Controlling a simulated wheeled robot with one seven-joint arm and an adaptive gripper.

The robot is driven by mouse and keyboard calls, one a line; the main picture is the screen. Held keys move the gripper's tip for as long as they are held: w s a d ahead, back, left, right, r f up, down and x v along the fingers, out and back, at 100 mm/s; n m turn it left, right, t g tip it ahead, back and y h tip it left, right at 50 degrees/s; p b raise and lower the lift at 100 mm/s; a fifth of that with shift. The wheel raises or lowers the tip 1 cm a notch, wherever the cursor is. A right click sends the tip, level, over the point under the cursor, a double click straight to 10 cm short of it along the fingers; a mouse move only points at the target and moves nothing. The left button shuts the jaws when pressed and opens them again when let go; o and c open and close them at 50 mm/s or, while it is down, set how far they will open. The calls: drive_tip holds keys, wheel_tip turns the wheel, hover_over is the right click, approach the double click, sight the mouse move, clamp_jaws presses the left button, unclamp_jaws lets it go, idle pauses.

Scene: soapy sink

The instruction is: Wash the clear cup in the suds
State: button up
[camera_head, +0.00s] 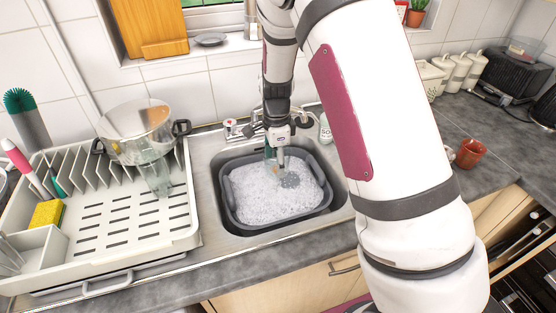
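A clear glass cup (157,178) stands on the white dish rack (120,232), just in front of a steel pot. White suds (262,202) fill a dark grey basin (248,228) set in the sink. My gripper (279,158) points down over the back part of the basin, well to the right of the clear cup. Its fingers are small and partly merge with the things behind, so I cannot tell if they are open or hold something. A grey round patch (290,180) shows in the suds just below it; what it is is unclear.
A steel pot (140,130) and a yellow sponge (47,214) are on the rack. The tap (232,127) stands behind the basin. A red-brown cup (470,153) sits on the right counter. My arm hides part of the right side.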

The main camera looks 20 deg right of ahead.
drive_tip(key=shift+f+b, duration=3.75)
drive_tip(key=shift+f, duration=6.05)
drive_tip(key=shift+d, duration=0.15)
drive_tip(key=shift+d, duration=1.65)
drive_tip(key=shift+a, duration=1.75)
drive_tip(key=shift+d, duration=1.65)
